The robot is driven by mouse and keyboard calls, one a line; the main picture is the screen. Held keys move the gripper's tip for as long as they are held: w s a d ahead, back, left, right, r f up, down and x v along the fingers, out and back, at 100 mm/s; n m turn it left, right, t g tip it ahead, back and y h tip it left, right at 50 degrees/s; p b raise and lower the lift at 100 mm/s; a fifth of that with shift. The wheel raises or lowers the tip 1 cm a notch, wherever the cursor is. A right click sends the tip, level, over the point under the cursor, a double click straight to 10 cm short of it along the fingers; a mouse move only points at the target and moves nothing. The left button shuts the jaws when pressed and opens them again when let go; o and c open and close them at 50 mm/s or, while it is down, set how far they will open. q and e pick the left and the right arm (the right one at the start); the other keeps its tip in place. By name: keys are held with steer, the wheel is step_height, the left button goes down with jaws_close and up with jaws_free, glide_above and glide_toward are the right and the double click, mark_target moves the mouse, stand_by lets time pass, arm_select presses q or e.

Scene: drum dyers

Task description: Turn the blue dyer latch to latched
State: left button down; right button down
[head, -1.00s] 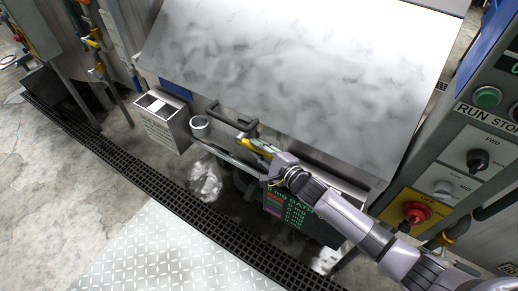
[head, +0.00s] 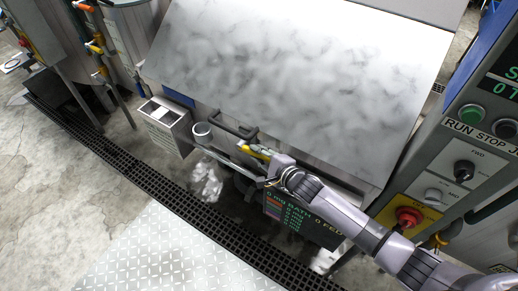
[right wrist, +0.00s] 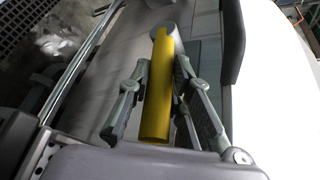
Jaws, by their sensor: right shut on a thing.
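The dyer's latch has a yellow lever (head: 254,152) at the front edge of the big grey lid (head: 290,75), beside a black bar handle (head: 236,126). In the right wrist view the lever (right wrist: 156,95) runs from a round grey pivot (right wrist: 166,35) back between my fingers. My right gripper (head: 262,155) is shut on the lever; its fingers flank it in the right wrist view (right wrist: 158,90). The fingers hide part of the lever in the head view. My left gripper is not in view.
A control panel with a red knob (head: 408,217) and green button (head: 472,117) stands at the right. A grey box (head: 163,128) and a round cup (head: 202,133) sit left of the latch. A dark display (head: 300,218) hangs below my arm. A floor grate (head: 150,185) runs in front.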

step_height(320, 180, up, 2)
steer(key=g+h+p, duration=0.1)
steer(key=p, duration=0.2)
steer(key=shift+w+a+h+p, duration=0.1)
steer(key=shift+a+h+p, duration=0.05)
steer(key=shift+h+p, duration=0.15)
steer(key=shift+a+g, duration=0.1)
steer(key=shift+g, duration=0.4)
steer(key=shift+w+a+r+n+g+h, duration=0.15)
steer(key=shift+r+n+g+h, duration=0.1)
steer(key=shift+n+g+h, duration=0.35)
steer(key=c, duration=1.4)
jaws_free()
steer(key=shift+c, duration=0.2)
